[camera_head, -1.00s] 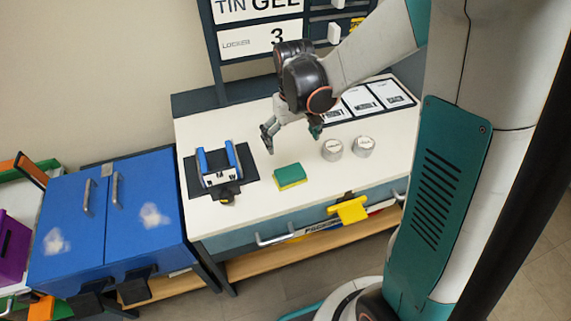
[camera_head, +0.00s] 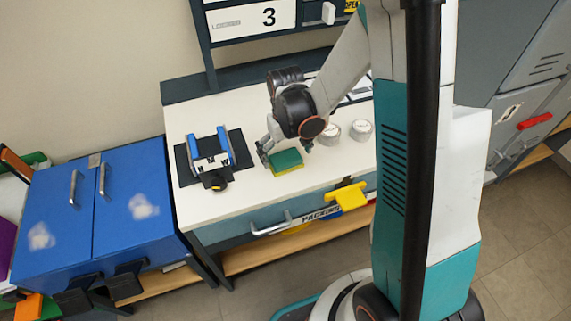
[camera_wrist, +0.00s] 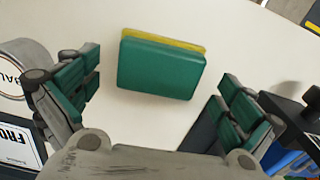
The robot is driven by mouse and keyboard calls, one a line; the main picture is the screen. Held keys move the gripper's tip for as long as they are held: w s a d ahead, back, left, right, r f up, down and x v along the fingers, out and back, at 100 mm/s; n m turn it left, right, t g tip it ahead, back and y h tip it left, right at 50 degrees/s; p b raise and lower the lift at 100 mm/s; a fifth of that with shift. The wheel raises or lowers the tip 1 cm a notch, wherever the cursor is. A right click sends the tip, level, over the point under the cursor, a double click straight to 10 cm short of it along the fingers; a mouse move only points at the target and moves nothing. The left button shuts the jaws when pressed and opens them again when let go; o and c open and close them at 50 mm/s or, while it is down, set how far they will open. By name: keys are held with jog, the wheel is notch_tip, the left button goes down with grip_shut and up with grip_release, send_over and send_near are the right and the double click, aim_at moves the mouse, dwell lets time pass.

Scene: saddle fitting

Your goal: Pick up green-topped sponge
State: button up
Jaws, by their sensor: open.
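The green-topped sponge (camera_head: 286,161) lies flat on the white worktop, green side up, with a yellow lower layer showing along one edge. In the wrist view the sponge (camera_wrist: 160,67) sits ahead of and between my spread fingers, touching neither. My gripper (camera_wrist: 157,100) is open and empty. In the head view my gripper (camera_head: 284,150) is low over the worktop at the sponge, with its fingers pointing down. The height of the fingertips above the worktop is hard to tell.
A blue-and-grey fixture (camera_head: 212,158) stands on a black mat left of the sponge. Two round silver tins (camera_head: 345,131) stand to the right. A yellow piece (camera_head: 347,196) hangs at the bench's front edge. A blue cabinet (camera_head: 95,220) stands at left.

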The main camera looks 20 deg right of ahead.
aim_at(285, 157)
jog(key=shift+f, duration=0.65)
jog(key=shift+r, duration=0.1)
jog(key=shift+c, duration=0.6)
jog(key=c, duration=1.1)
jog(key=shift+o, duration=0.2)
notch_tip(285, 157, up, 20)
jog(key=p, duration=0.7)
